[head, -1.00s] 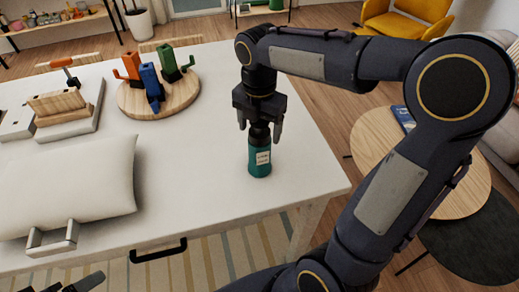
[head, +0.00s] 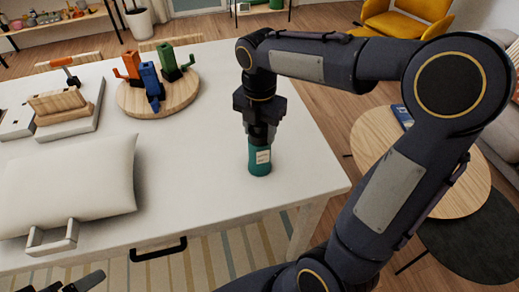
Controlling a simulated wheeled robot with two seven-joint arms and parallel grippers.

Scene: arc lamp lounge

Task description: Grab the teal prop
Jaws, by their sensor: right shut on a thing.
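The teal prop (head: 259,163) is a small teal bottle-like thing with a pale label and a dark top. It stands upright on the white table (head: 200,190), near the right edge. My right gripper (head: 261,138) comes down from above and is shut on its dark top, which the fingers partly hide. The prop's base appears to rest on the table. My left gripper (head: 82,284) shows only in part at the bottom left edge, and its jaws cannot be made out.
A round wooden board (head: 184,104) with orange, blue and green figures stands at the back. The table around the prop is clear.

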